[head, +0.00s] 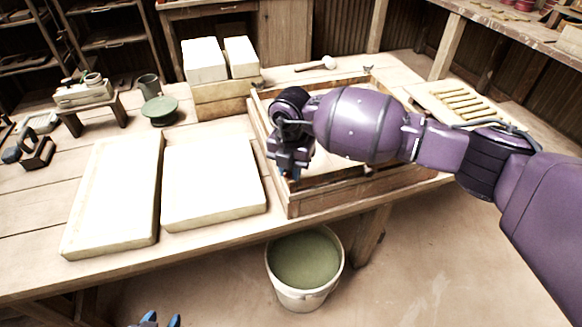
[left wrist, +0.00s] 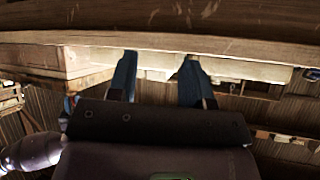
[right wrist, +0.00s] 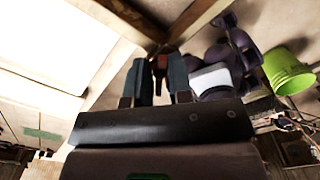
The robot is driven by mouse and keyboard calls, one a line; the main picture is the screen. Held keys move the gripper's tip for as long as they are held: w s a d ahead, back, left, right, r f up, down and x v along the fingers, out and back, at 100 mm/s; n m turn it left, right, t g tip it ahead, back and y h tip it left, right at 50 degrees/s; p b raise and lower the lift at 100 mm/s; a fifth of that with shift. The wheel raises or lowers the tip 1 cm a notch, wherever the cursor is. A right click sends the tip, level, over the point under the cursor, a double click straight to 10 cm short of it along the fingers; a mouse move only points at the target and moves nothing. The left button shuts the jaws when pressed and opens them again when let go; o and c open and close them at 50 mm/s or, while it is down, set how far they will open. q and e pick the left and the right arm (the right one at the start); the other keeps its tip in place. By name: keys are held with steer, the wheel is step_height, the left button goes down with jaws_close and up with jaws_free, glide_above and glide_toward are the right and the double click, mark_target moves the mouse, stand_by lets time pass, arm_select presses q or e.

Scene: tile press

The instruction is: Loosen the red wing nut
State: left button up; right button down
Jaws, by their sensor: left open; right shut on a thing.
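The red wing nut (right wrist: 160,63) shows in the right wrist view, between the fingers of my right gripper (right wrist: 162,76), which is shut on it. In the head view my right gripper (head: 290,170) points down at the left side of the wooden press frame (head: 335,199) and hides the nut. My left gripper (head: 161,320) is at the bottom edge of the head view, in front of the table and low. In the left wrist view it (left wrist: 160,68) is open, with nothing between its fingers.
Two pale slabs (head: 212,182) lie left of the frame. White blocks (head: 205,60) stand behind on a wooden box. A green turntable (head: 160,108) and small stool are at back left. A bucket (head: 305,262) stands on the floor before the table. A slatted rack (head: 460,103) lies right.

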steer(key=n, duration=0.6)
steer(key=shift+n+p, duration=0.3)
steer(key=c, duration=1.9)
jaws_free()
steer(key=n, duration=0.6)
steer(key=shift+n, duration=0.3)
steer(key=shift+o, duration=1)
steer(key=shift+n+b, duration=0.35)
steer(key=shift+n, duration=0.65)
steer(key=o, duration=0.6)
steer(key=shift+o, duration=0.3)
steer(key=shift+s, duration=0.1)
steer(key=shift+r, duration=0.1)
